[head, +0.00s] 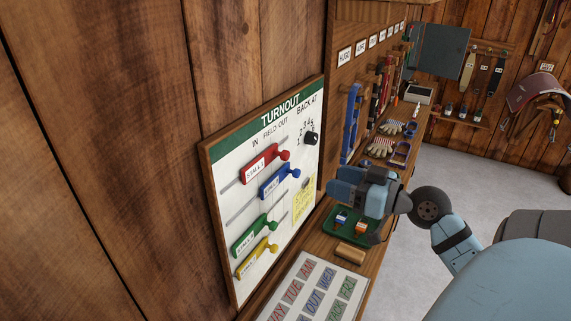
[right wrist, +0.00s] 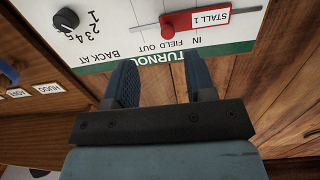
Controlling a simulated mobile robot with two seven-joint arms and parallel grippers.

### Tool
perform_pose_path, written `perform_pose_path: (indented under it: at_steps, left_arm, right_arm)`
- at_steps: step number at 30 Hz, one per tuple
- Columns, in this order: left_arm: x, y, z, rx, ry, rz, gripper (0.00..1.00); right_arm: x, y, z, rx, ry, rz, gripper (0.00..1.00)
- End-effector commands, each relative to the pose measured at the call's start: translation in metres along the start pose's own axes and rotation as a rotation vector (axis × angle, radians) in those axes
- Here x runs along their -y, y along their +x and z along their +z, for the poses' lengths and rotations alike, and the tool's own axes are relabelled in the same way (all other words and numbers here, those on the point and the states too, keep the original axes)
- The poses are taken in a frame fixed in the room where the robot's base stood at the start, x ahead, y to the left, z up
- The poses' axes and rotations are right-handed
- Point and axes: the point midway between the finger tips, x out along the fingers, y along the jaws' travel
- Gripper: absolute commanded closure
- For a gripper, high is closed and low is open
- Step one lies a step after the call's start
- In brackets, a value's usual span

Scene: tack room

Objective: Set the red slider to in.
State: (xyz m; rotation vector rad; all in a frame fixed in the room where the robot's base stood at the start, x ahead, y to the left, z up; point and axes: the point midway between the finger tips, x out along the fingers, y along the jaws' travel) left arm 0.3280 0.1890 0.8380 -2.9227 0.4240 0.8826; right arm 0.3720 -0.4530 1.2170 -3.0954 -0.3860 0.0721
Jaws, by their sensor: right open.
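The red slider (head: 264,166), labelled STALL 1, sits on the top rail of the white TURNOUT board (head: 232,170). Its round red knob is at its right end in the head view. In the right wrist view the board is upside down and the red slider (right wrist: 203,18) has its knob near the FIELD and OUT lettering; the exact setting is hard to tell. My right gripper (head: 338,187) is right of the board, apart from the slider. In the right wrist view my right gripper (right wrist: 161,68) is open and empty, fingers pointing towards the board. My left gripper is not in view.
Blue (head: 280,181), green (head: 254,236) and yellow (head: 257,258) sliders sit below the red one. A black dial (head: 312,138) and a yellow note (head: 304,203) are on the board's right side. A green tray (head: 333,232) lies on the bench under my right gripper.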

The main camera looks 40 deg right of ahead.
Motion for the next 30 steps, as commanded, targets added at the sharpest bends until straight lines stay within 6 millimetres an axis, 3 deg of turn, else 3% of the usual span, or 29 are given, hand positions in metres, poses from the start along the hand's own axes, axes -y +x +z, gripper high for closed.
perform_pose_path:
  at_steps: [4, 11, 24, 30]
  left_arm:
    - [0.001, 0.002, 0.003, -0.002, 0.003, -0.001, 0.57]
    - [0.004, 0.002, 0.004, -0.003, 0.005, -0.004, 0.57]
    - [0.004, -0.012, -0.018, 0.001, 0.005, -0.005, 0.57]
    - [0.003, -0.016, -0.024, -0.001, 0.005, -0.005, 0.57]
  right_arm:
    - [0.004, -0.008, -0.021, -0.04, -0.026, -0.03, 0.5]
    - [0.005, 0.008, -0.025, -0.048, -0.028, -0.037, 0.5]
    - [0.008, 0.09, -0.032, -0.046, -0.022, -0.034, 0.5]
    - [0.009, 0.117, -0.031, -0.045, -0.023, -0.033, 0.5]
